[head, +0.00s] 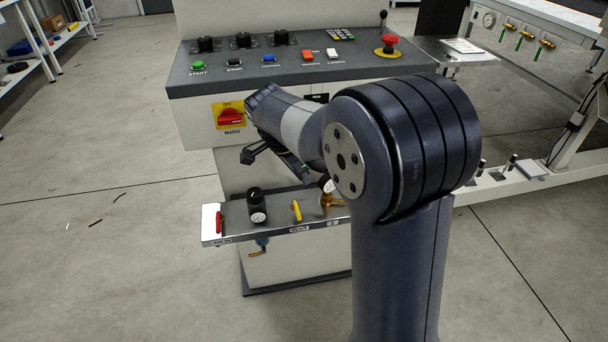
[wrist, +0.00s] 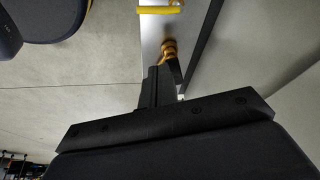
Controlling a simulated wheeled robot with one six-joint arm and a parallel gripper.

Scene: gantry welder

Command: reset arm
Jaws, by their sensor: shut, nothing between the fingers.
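My arm rises in front of the control console in the head view, with its elbow bent and its forearm reaching left. My gripper (head: 249,155) is shut and empty. It is partly hidden behind my arm and hangs in front of the console's front face, below the red MAINS switch (head: 230,116) and above the small shelf (head: 275,231). In the wrist view my gripper (wrist: 156,84) shows as dark closed fingers, with a brass fitting (wrist: 169,48) just beyond them in the picture. Whether they touch it cannot be told.
The console top (head: 300,65) carries knobs, buttons and a red emergency stop (head: 390,41). The shelf holds a red-handled valve (head: 219,222), a black regulator (head: 256,200) and a yellow lever (head: 296,211). The gantry frame stands at right. The floor (head: 110,250) at left is mostly clear.

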